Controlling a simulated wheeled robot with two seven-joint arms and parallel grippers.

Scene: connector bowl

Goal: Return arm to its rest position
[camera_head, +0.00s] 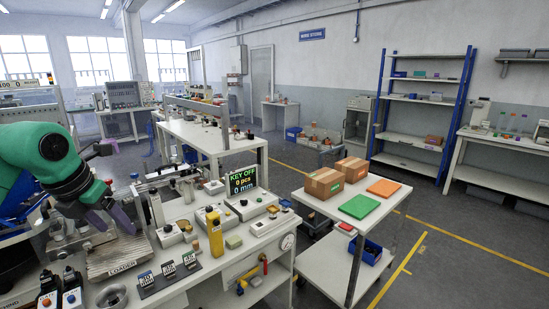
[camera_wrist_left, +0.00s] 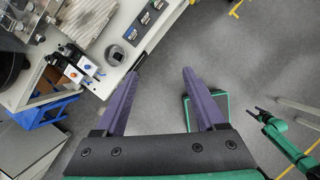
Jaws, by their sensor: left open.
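My left arm comes in from the left in the head view, green with a dark wrist. My left gripper (camera_head: 109,220) has purple fingers and appears over the left part of the workbench (camera_head: 215,268). In the left wrist view the left gripper (camera_wrist_left: 158,76) is open. Its two fingers are well apart, nothing is held between them, and grey floor shows between the tips. A green arm with a black gripper end (camera_wrist_left: 266,116) shows at the right of the wrist view, apparently my right one. It is too small to tell its jaw state.
The bench carries a yellow bottle (camera_head: 215,236), a KEY OFF display (camera_head: 242,181), labelled blocks (camera_head: 168,271) and button boxes (camera_head: 72,292). A cart (camera_head: 335,212) with cartons (camera_head: 324,183) stands to the right. Floor beyond the cart (camera_head: 470,240) is clear.

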